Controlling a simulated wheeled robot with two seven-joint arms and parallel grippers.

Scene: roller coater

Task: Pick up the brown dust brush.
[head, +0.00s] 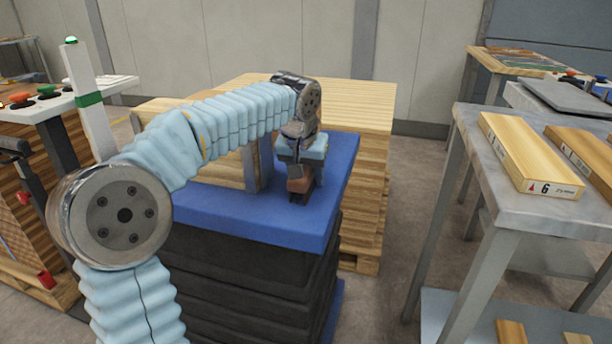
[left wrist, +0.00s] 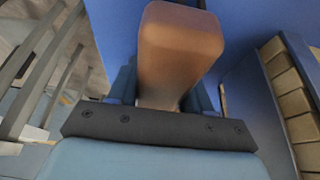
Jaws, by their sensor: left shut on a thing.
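The brown dust brush (head: 300,185) is at the right part of the blue-topped lift table (head: 232,215) in the head view. My left gripper (head: 302,168) points down over it and is shut on it. In the left wrist view the brush's brown body (left wrist: 178,50) stands between the two fingers of my left gripper (left wrist: 163,95), which partly hide it. A dark lower part shows under the brown in the head view. I cannot tell whether it touches the blue top. My right gripper is not in view.
Stacked wooden boards (head: 350,105) stand behind the blue top. A grey table (head: 475,150) with wooden planks (head: 527,150) stands at right, across a floor gap. A white control panel (head: 50,103) with coloured buttons is at left.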

